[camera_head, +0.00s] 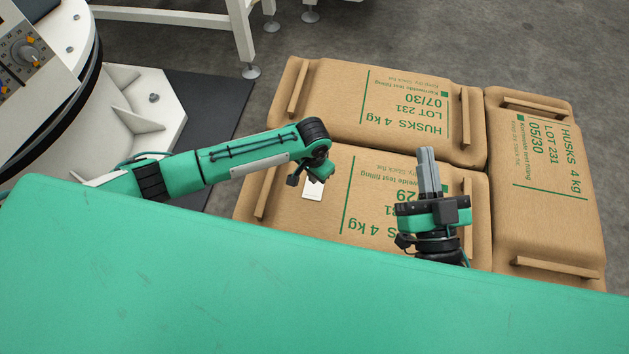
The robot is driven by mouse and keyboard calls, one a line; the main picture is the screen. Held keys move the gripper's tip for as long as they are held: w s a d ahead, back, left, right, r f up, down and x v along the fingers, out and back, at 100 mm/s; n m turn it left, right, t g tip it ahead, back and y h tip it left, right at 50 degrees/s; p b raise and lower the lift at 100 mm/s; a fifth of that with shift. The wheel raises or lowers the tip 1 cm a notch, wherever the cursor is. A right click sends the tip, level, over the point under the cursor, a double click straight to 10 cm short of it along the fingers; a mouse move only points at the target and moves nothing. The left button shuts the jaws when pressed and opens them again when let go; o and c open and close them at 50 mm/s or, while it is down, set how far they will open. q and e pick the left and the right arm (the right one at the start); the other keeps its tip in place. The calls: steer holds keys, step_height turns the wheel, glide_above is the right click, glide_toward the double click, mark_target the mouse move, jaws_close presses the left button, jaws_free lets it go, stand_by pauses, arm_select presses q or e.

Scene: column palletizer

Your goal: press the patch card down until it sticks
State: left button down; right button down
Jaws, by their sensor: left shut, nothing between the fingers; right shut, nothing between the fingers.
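The patch card (313,190) is a small pale piece lying on the left part of the front middle brown sack (345,215). My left gripper (308,178) is at the end of the green arm, pointing down right over the card. Its wrist hides the fingers and the card's far side, so I cannot tell whether it touches the card. It is shut. My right gripper (427,168) is shut and empty, its grey fingers together above the right part of the same sack and covering some of its print.
Another sack (345,85) lies behind and a third (545,215) lies to the right, with raised strips at their ends. A white machine base (150,100) stands at the left on a dark mat. White table legs (243,35) stand behind. Grey floor is clear at the upper right.

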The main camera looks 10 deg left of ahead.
arm_select(q)
steer(key=shift+r+p, duration=0.45)
steer(key=shift+p, duration=0.05)
step_height(320, 180, up, 2)
steer(key=p, duration=0.2)
steer(key=shift+p, duration=0.35)
arm_select(e)
steer(key=s+f+g+h, duration=0.1)
steer(key=s+f+g, duration=0.1)
steer(key=f+g, duration=0.2)
steer(key=s+a+f+g, duration=0.1)
steer(key=s+f+g, duration=0.1)
steer(key=f+g, duration=0.3)
step_height(320, 180, down, 3)
steer(key=shift+s+a+f+n+h, duration=0.2)
steer(key=shift+s+n+h, duration=0.1)
steer(key=shift+h, duration=0.1)
